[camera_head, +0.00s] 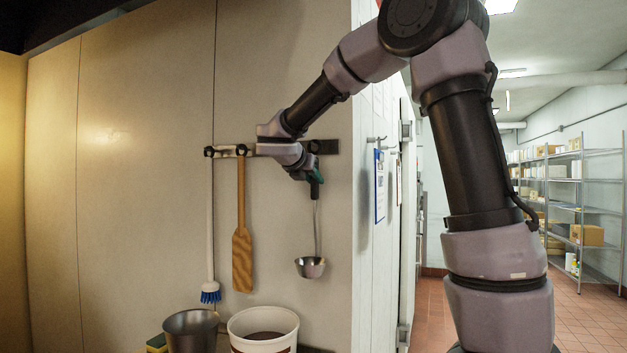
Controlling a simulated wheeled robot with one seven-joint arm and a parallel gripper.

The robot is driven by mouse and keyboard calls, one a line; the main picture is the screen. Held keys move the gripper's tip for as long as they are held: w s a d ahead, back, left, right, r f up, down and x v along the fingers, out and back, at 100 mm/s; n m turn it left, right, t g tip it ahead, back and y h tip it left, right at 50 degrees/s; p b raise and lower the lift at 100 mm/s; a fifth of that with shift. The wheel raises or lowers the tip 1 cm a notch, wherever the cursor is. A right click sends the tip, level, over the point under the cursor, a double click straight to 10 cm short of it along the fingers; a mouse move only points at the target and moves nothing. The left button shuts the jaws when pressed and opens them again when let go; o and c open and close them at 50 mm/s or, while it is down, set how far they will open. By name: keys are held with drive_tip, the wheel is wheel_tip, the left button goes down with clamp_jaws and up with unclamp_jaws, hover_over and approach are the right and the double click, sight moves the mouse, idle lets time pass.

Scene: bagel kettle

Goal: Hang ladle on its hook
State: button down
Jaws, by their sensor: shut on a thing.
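The steel ladle (311,266) hangs upright, bowl down, in front of the wall. My gripper (315,186) is shut on the upper end of its handle. The hook rail (326,146) is fixed to the wall just above and behind my gripper. My wrist covers the middle of the rail. A dark round hook (314,146) shows near the rail's right end, above my gripper. The ladle's top end is hidden by the gripper, so I cannot tell whether it touches a hook.
A white brush with blue bristles (210,292) and a wooden paddle (242,258) hang from the rail's left part. Below stand a metal pot (191,330) and a white bucket (263,325). A blue clipboard (379,186) hangs right of the wall corner.

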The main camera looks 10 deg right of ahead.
drive_tip(key=c, duration=0.6)
unclamp_jaws()
drive_tip(key=v, duration=1.1)
drive_tip(key=s+d+f+m+g+y, duration=0.45)
drive_tip(key=s+d+f+m, duration=0.45)
drive_tip(key=s+d+m, duration=0.4)
drive_tip(key=s+a+f+m+y, duration=0.1)
drive_tip(key=s+m, duration=0.4)
drive_tip(key=m, duration=0.5)
drive_tip(key=s+a+f+m+y, duration=0.2)
drive_tip(key=s+m, duration=0.4)
drive_tip(key=m, duration=0.3)
drive_tip(key=shift+f+m+t+y, duration=0.45)
drive_tip(key=shift+f+y, duration=0.45)
drive_tip(key=shift+y, duration=0.25)
